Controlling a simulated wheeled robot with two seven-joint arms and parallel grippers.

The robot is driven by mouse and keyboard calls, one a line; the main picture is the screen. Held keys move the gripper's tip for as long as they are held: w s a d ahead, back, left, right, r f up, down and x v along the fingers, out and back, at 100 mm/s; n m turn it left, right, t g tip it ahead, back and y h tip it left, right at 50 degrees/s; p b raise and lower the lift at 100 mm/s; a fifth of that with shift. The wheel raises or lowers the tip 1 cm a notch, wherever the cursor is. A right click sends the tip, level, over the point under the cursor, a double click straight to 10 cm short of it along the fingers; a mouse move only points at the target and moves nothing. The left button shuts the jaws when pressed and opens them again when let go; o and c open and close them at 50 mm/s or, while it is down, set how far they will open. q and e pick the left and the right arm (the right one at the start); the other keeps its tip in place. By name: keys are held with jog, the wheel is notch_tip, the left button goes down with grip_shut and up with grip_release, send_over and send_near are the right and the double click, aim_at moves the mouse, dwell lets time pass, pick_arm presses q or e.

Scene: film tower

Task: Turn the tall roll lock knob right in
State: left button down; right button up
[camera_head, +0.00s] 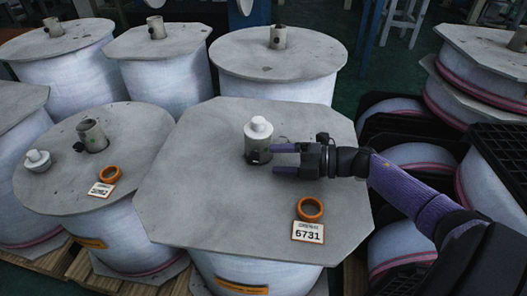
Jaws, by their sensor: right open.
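A tall roll wrapped in white film stands in the front middle under a grey eight-sided top plate (180,170). A short metal core stub rises from that plate, with a white stepped cap (258,128) seated on it. A small dark lock knob (254,157) shows low on the stub's front side. My right gripper (281,158) comes in from the right, level, its two purple fingers apart and pointing left at the stub. The fingertips are close beside the stub's right side; I cannot tell whether they touch it. My left gripper is not in view.
An orange ring (310,208) and a tag reading 5731 (308,232) lie on the plate's front right. The roll at left carries a bare stub (92,135), a loose white cap (38,160) and another orange ring (109,174). More rolls stand behind; black crates are at right.

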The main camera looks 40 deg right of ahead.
jog(key=p+v, duration=0.1)
jog(key=v, duration=0.4)
jog(key=shift+s, duration=0.1)
